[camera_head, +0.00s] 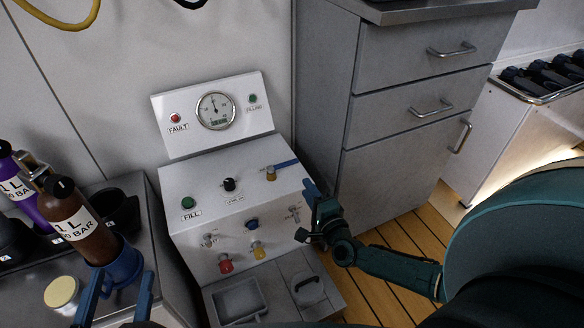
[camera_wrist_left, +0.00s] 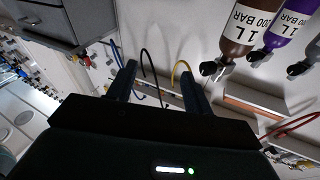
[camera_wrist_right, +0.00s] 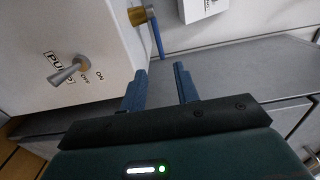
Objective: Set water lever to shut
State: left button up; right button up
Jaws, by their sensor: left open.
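A lever with a blue handle (camera_head: 285,164) on a brass valve (camera_head: 271,174) sits at the upper right of the sloped fill panel (camera_head: 215,160). The handle points right and slightly up, toward the panel's right edge. In the right wrist view the blue handle (camera_wrist_right: 157,38) extends from the brass valve (camera_wrist_right: 137,16), ahead of the fingers. My right gripper (camera_head: 309,212) is open and empty beside the panel's right side, below and apart from the lever. My left gripper (camera_head: 118,287) is open and empty at the lower left, near the bottles. I cannot read a water label.
A metal toggle switch (camera_wrist_right: 66,74) marked PUMP, ON and OFF shows in the right wrist view. The panel also bears a gauge (camera_head: 215,110), a green button (camera_head: 188,203) and several knobs. A brown bottle (camera_head: 82,226) stands at left. Grey drawers (camera_head: 410,95) stand right.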

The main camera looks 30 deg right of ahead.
aim_at(291, 165)
jog(key=w+b, duration=0.1)
jog(key=w, duration=0.2)
jog(key=w+b, duration=0.1)
jog(key=w, duration=0.2)
jog(key=w+b, duration=0.1)
jog(key=w, duration=0.2)
jog(key=shift+w+d+f, duration=0.1)
jog(key=shift+d, duration=0.2)
jog(key=shift+w, duration=0.35)
pick_arm(q)
jog(key=shift+d+r+h, duration=0.25)
jog(key=shift+d+h, duration=0.15)
jog(key=shift+d, duration=0.05)
pick_arm(e)
jog(key=c, duration=0.6)
pick_arm(q)
jog(key=shift+a, duration=0.1)
pick_arm(e)
grip_shut()
pick_arm(q)
jog(key=shift+f+n, duration=0.2)
jog(key=shift+n, duration=0.1)
